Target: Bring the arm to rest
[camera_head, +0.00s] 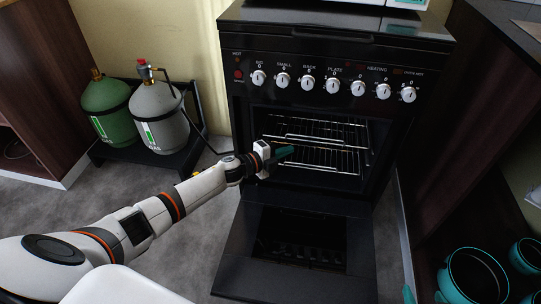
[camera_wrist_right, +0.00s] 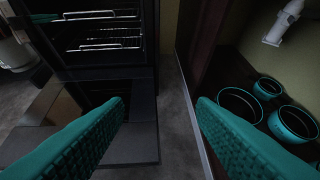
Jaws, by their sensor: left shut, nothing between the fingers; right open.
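My left arm reaches in from the left of the head view. Its left gripper (camera_head: 284,154) is at the front of the open oven cavity, with teal fingers shut and empty, near the wire racks (camera_head: 315,150). The oven (camera_head: 345,40) has its door (camera_head: 240,245) folded down below the gripper. My right gripper (camera_wrist_right: 160,105) shows in the right wrist view with its two teal fingers wide apart and nothing between them. In the head view only a small teal tip shows at the bottom right edge.
A green gas bottle (camera_head: 108,108) and a grey one (camera_head: 158,115) stand on a dark rack at the left. Teal-rimmed pots (camera_head: 476,275) sit in the dark cabinet at the right, also in the right wrist view (camera_wrist_right: 240,104). Floor (camera_head: 390,245) between oven and cabinet is clear.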

